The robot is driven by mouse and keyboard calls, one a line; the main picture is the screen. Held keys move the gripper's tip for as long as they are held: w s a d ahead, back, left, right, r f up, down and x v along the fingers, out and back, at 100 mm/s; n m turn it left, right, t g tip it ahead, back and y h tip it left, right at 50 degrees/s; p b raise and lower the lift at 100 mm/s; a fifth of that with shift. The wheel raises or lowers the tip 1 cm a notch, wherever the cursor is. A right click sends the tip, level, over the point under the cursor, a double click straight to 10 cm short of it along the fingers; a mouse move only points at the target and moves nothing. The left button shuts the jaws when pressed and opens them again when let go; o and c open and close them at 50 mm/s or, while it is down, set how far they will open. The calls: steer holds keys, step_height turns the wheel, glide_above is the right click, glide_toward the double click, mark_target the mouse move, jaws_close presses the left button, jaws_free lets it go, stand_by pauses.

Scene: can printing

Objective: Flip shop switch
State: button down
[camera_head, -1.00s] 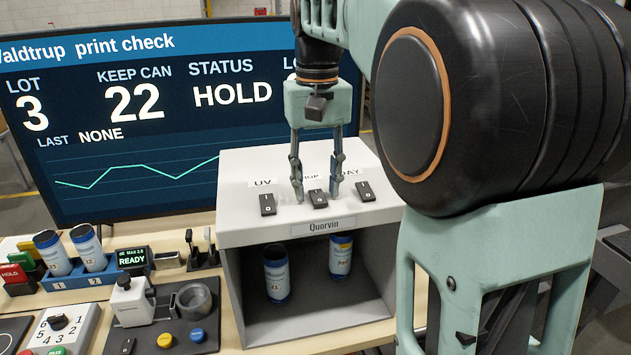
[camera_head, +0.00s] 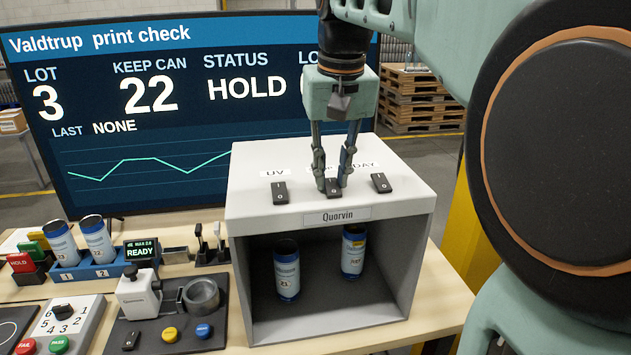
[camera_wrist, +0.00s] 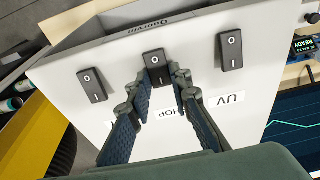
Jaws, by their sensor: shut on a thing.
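The shop switch (camera_head: 333,189) is the middle one of three black rocker switches on top of the white Quorvin box (camera_head: 330,229). Its label is partly hidden by my fingers in the head view, but "HOP" shows in the wrist view. My gripper (camera_head: 332,183) points down at this switch with one finger on each side, closed in on it. In the wrist view the switch (camera_wrist: 155,62) shows between the two fingers, its O end clear and its other end near the fingertips.
Two cans (camera_head: 287,272) stand inside the open box. A large screen (camera_head: 150,160) stands behind, reading HOLD.

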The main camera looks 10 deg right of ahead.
mark_target(335, 195)
stand_by(0.3)
steer(key=c, duration=1.8)
jaws_free()
steer(key=shift+o, duration=0.2)
step_height(335, 195, up, 12)
steer(key=s, duration=0.3)
steer(key=shift+w+f+t, duration=0.15)
steer(key=shift+w+t, duration=0.05)
steer(key=shift+t, duration=0.1)
